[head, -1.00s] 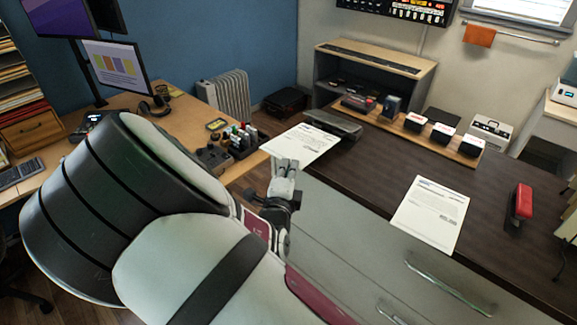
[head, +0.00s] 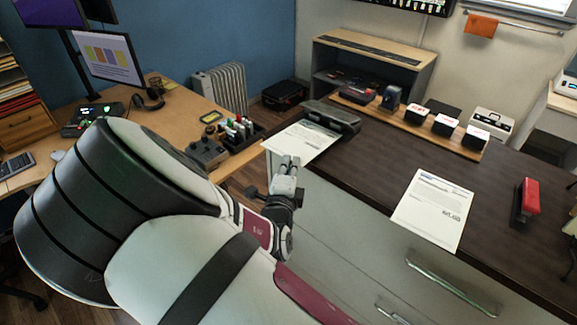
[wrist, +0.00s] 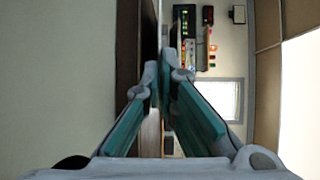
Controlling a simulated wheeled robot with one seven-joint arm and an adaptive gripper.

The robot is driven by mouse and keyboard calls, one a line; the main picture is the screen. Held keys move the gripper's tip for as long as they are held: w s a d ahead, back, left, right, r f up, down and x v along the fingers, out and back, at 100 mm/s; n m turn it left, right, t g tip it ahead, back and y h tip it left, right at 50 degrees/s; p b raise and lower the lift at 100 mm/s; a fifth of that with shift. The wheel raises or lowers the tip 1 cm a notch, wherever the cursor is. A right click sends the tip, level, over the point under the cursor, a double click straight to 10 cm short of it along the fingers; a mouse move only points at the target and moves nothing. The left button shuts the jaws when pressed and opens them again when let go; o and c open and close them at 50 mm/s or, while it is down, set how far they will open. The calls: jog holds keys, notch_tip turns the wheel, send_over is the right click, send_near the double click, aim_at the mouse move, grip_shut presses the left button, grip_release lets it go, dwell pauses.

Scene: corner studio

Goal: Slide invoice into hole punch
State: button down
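The invoice (head: 302,140), a white printed sheet, juts out over the counter's left end in the head view. My gripper (head: 287,163) is at its near edge, shut on it. In the wrist view my gripper's fingers (wrist: 168,75) come close together, with the sheet hard to make out between them. The dark hole punch (head: 333,114) sits on the counter just beyond the sheet. The sheet's far edge meets the punch's front; I cannot tell how deep it is in the slot.
A second printed sheet (head: 432,208) and a red stapler (head: 527,199) lie on the dark counter (head: 370,165). A wooden board (head: 408,124) with several small boxes stands behind.

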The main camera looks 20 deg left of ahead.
jog(key=shift+w+d+f+b, duration=0.1)
jog(key=shift+w+d+b, duration=0.2)
jog(key=shift+w, duration=0.5)
jog(key=shift+w+d+b, duration=0.15)
jog(key=shift+w+d, duration=0.1)
jog(key=shift+w, duration=0.55)
jog(key=c, duration=1.7)
grip_release()
jog(key=shift+s, duration=0.1)
jog(key=s, duration=0.4)
jog(key=s+d, duration=0.1)
jog(key=s, duration=0.2)
jog(key=s+d+r, duration=0.1)
jog(key=s, duration=0.3)
jog(key=shift+s, duration=0.3)
